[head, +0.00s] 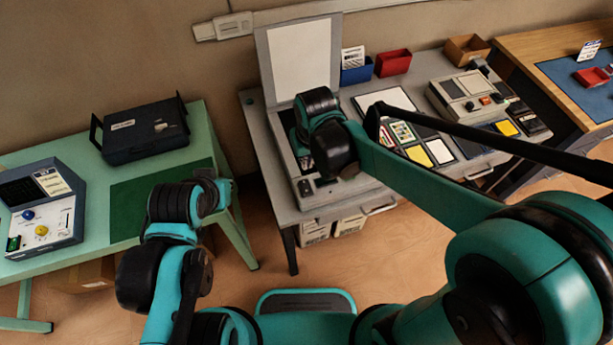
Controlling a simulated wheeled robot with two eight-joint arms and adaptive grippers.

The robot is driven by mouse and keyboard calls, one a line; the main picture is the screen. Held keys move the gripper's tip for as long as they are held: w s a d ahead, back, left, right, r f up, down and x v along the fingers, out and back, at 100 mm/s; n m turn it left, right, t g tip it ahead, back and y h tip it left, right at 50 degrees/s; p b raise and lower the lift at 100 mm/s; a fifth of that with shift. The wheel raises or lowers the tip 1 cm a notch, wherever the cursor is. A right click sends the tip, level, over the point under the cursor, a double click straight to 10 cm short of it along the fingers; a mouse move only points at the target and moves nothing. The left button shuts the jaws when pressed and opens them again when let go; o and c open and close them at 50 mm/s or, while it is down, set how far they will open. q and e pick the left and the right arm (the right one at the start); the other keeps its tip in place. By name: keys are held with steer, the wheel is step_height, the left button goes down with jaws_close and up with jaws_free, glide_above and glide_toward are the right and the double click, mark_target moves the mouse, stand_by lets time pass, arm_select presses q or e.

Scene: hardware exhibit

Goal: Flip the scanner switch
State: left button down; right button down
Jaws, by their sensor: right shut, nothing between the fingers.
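The scanner is a grey flatbed unit with its pale lid (300,55) raised upright, on the grey table in the middle. Its front edge carries a small dark switch-like part (305,188); its position is too small to read. My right arm reaches in from the right over the scanner bed. My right gripper (302,158) is shut and empty, low over the bed, just behind that front part; my wrist hides much of the glass, and I cannot tell whether the fingers touch anything. My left gripper (218,186) is folded at the green table's right edge, its fingers mostly hidden.
The grey table (355,198) also bears cards, a blue bin (356,72), a red bin (393,63) and a grey console (466,97). A dark case (143,131) and a blue-grey instrument (42,210) stand on the green table. Floor shows between the tables.

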mark_target(304, 183)
steer(key=w+f+b, duration=0.1)
steer(key=f, duration=0.3)
steer(key=f+b, duration=0.2)
steer(key=f, duration=0.3)
steer(key=w+f+b, duration=0.1)
steer(key=f, duration=0.3)
steer(key=shift+w+a+f+b, duration=0.25)
steer(key=shift+w+f+b, duration=0.05)
steer(key=shift+f+b, duration=0.05)
steer(key=shift+w+a+f+g+b, duration=0.15)
steer(key=shift+w+f+g+b, duration=0.25)
steer(key=shift+f+g+b, duration=0.3)
steer(key=shift+r, duration=0.1)
steer(key=shift+s+r, duration=0.1)
steer(key=shift+s, duration=0.1)
